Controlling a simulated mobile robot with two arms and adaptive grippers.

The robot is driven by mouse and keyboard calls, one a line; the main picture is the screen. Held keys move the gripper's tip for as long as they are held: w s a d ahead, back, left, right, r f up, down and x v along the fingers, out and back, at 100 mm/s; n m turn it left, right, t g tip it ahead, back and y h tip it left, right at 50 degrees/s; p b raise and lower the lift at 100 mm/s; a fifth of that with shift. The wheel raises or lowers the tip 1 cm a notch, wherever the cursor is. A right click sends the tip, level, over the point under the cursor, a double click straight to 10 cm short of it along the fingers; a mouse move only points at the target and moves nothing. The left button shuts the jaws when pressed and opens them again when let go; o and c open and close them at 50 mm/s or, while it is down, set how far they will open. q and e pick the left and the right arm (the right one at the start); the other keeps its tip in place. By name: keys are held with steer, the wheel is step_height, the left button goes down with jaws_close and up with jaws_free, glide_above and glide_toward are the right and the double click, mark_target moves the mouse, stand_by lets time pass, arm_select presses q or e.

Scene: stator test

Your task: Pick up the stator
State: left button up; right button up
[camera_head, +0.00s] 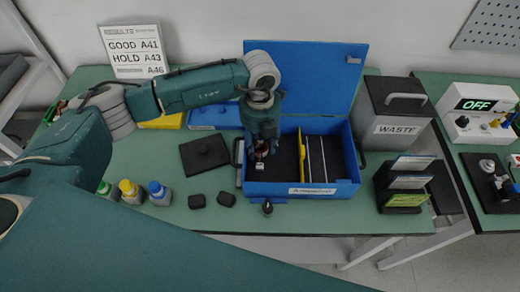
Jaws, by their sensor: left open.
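A small dark, reddish part with a pale label (261,165), which looks like the stator, sits in the left compartment of the open blue case (310,189). My left gripper (262,147) points down into that compartment, directly over the part, and its fingers hide much of it. The left gripper is open. I cannot tell whether its fingers touch the part. My right gripper is not in view.
The case's raised lid (320,75) stands behind my left arm. A yellow divider (302,155) is just right of the gripper. A grey waste bin (395,105) and card rack (405,185) stand right. Bottles (131,190) and a black plate (205,153) lie left.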

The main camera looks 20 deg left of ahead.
arm_select(q)
steer(key=c, duration=1)
steer(key=shift+r, duration=0.15)
steer(key=shift+c, duration=0.2)
